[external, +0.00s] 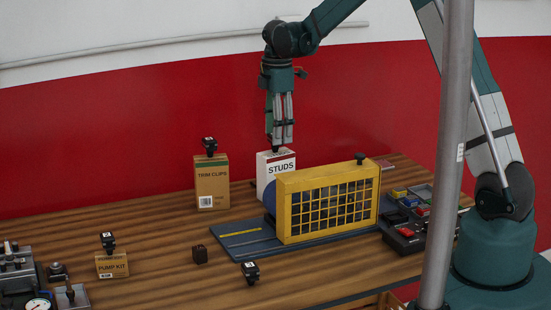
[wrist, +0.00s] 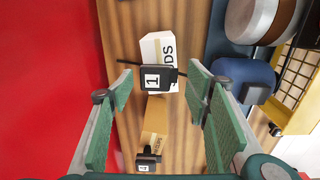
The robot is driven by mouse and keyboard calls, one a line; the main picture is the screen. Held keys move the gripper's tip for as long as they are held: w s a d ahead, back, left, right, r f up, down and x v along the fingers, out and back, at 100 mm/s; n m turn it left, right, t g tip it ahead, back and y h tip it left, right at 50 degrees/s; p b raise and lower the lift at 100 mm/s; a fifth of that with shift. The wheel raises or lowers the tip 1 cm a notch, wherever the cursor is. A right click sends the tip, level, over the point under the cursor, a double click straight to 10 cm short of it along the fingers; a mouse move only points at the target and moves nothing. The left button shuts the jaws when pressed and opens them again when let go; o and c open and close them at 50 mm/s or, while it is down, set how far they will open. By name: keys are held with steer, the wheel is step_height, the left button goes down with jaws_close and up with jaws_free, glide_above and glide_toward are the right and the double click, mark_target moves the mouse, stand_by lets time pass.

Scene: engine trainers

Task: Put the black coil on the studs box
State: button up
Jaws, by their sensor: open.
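The white STUDS box (external: 268,175) stands upright behind the yellow caged unit, which hides part of it. In the wrist view, the studs box (wrist: 155,48) lies below my gripper. A black coil (wrist: 157,78) marked 1 is between my fingers and overlaps the box's near edge. In the external view, a small dark part of this coil (external: 276,150) shows at the box top, just under my fingertips. My gripper (external: 280,147) points down over the box. Its fingers (wrist: 158,88) are spread on both sides of the coil. I cannot tell whether they touch it.
Other black coils sit on the TRIM CLIPS box (external: 211,182), the PUMP KIT box (external: 112,265) and the table front (external: 250,271). The yellow caged unit (external: 330,200) stands close to the studs box. A small dark block (external: 199,254) lies mid-table. The front-centre table is mostly clear.

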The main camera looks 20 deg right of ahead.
step_height(320, 180, up, 9)
stand_by(0.4)
steer(key=shift+s, duration=0.2)
stand_by(0.6)
steer(key=s+d+r+m+t, duration=0.1)
steer(key=s+d+r+m, duration=0.2)
steer(key=s+r, duration=0.35)
steer(key=s+d+r+m+t, duration=0.1)
steer(key=s+d+r+m, duration=0.15)
steer(key=s, duration=0.65)
steer(key=s+d+r+m+t, duration=0.1)
steer(key=s+d+r+m, duration=0.2)
steer(key=s+r, duration=0.3)
steer(key=s+d+f+m+t, duration=0.2)
steer(key=s+m, duration=0.2)
steer(key=s, duration=0.8)
steer(key=s+d+f+m+t, duration=0.2)
steer(key=s+m, duration=0.3)
steer(key=s, duration=0.7)
steer(key=shift+d+f, duration=0.25)
steer(key=shift+f, duration=0.55)
